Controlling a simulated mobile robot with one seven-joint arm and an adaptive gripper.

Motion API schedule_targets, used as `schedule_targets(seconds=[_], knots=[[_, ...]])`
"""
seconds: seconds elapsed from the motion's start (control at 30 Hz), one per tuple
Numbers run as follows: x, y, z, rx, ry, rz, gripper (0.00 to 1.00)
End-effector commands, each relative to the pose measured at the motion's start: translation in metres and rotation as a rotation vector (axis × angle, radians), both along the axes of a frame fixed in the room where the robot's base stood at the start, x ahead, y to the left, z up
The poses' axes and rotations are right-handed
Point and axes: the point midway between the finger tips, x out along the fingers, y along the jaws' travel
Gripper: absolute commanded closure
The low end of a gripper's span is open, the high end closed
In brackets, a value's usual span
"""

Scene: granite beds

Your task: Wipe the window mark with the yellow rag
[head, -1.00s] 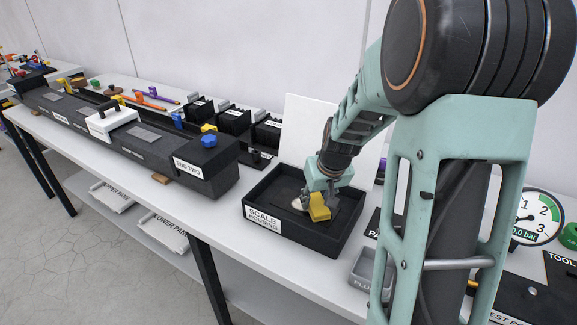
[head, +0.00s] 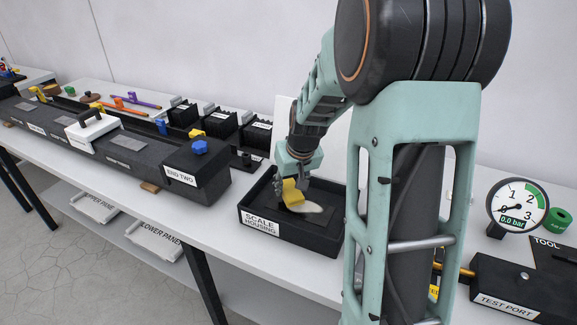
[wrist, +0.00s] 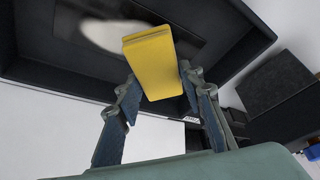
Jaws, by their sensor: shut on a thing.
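The scale housing (head: 290,238) is a black open box on the bench with a label on its front. In it lies a dark window pane (head: 326,218) with a pale, whitish mark (head: 312,208). My gripper (head: 293,181) is shut on the yellow rag (head: 291,194), a folded block, at the left end of the mark. In the wrist view the rag (wrist: 152,62) sits between the fingertips, with the blurred mark (wrist: 100,36) beside it. I cannot tell whether the rag touches the pane. The rag hides part of the mark.
The long black bed (head: 118,145), labelled END TWO, lies left of the housing. Behind it stand several black bins (head: 222,124). A pressure gauge (head: 518,207) and the test port (head: 510,292) are at the right. My arm blocks the view right of the housing.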

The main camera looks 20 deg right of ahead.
Motion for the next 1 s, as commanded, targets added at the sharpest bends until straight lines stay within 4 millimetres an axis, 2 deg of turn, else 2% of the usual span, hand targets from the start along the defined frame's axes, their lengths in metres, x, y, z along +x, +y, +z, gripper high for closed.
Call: schedule_targets(seconds=[0.03,0.5,1.0], knots=[[0.002,0.001,0.009,-0.001,-0.001,0.002,0.84],[0.008,0.004,0.049,-0.001,-0.002,0.002,0.84],[0.009,0.004,0.052,-0.001,-0.001,0.002,0.84]])
